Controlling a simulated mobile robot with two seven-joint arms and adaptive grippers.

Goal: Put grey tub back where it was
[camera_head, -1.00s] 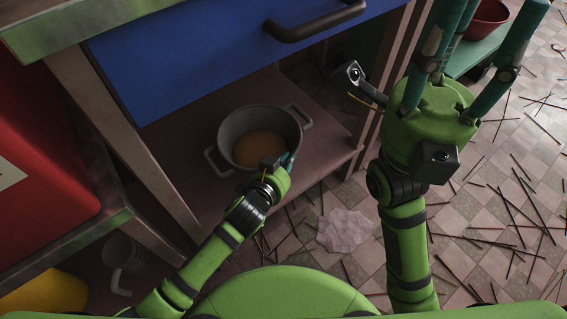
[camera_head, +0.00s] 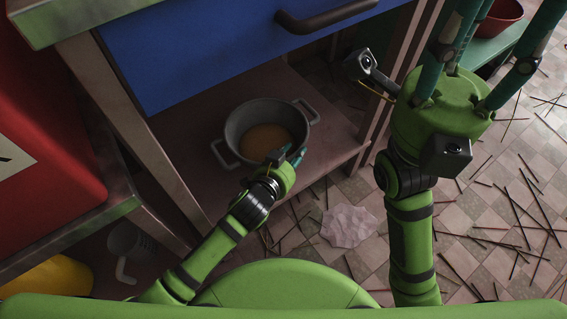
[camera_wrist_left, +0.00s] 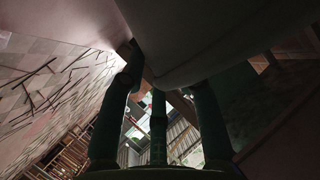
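The grey tub (camera_head: 233,120) is a round pot with two side handles and orange-brown contents. It appears upright over the brown lower shelf (camera_head: 190,185), under the blue drawer; I cannot tell if its base rests there. My left gripper (camera_head: 292,157) is at the tub's near right side, against or very near its wall. In the left wrist view, a large pale curved surface (camera_wrist_left: 200,35), seemingly the tub, hides some finger ends, so its grip is unclear. My right gripper (camera_head: 485,45) is raised at the right, fingers spread and empty, away from the tub.
A blue drawer front (camera_head: 235,45) with a dark handle (camera_head: 325,18) overhangs the shelf. A metal post (camera_head: 140,140) stands left. A grey mug (camera_head: 125,245) sits low left. Crumpled paper (camera_head: 348,226) and many sticks litter the tiled floor. A red bowl (camera_head: 502,14) is at top right.

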